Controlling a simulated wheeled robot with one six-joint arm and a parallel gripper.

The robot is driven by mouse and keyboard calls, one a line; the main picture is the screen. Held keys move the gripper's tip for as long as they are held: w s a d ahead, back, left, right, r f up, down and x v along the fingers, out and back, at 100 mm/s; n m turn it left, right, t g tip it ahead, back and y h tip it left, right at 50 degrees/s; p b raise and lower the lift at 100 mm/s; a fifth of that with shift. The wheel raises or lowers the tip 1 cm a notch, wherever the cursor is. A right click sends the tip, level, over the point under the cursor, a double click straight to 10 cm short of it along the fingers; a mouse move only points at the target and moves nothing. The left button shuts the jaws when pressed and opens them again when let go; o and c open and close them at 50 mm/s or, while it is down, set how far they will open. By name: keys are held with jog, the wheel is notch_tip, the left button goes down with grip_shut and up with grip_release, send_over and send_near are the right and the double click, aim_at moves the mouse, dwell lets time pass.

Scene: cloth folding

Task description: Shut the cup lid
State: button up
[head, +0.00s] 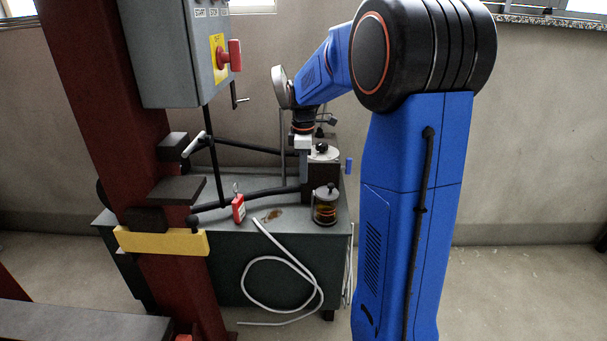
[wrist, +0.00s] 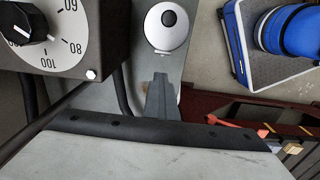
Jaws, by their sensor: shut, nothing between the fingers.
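My gripper (wrist: 161,78) is shut and empty, apart from the lid in that picture. In the head view my gripper (head: 303,150) is behind and above the cup, beside a dark box.
The dark box (head: 321,179) carries a white numbered dial (wrist: 38,45). A grey cabinet (head: 165,60) with a red switch and a red-brown post stand at left. A white cable hangs in front.

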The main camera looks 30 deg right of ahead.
jog(key=o, duration=0.9)
jog(key=shift+r, duration=0.1)
notch_tip(320, 180, up, 17)
jog(key=shift+a+r, duration=0.1)
dwell(0.4)
